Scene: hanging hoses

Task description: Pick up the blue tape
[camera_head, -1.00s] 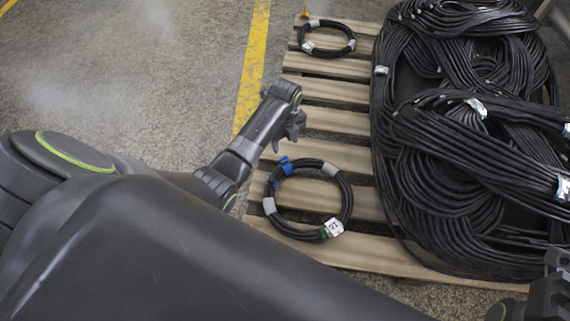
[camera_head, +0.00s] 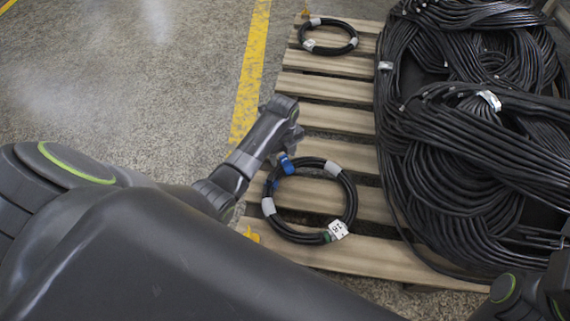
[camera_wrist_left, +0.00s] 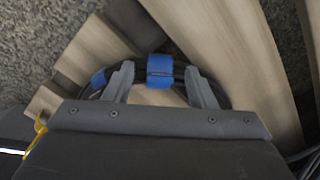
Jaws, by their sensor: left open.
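The blue tape (camera_head: 286,164) is wrapped around the upper left part of a black hose coil (camera_head: 349,206) lying on the wooden pallet. Whether the fingers touch the hose cannot be told. Part of my right arm shows at the lower right, but its fingertips cannot be made out.
A smaller black hose coil (camera_head: 327,51) lies at the far end of the wooden pallet (camera_head: 385,257). A large heap of black hoses (camera_head: 470,140) fills the pallet's right side. A yellow floor line (camera_head: 250,75) runs along open floor on the left.

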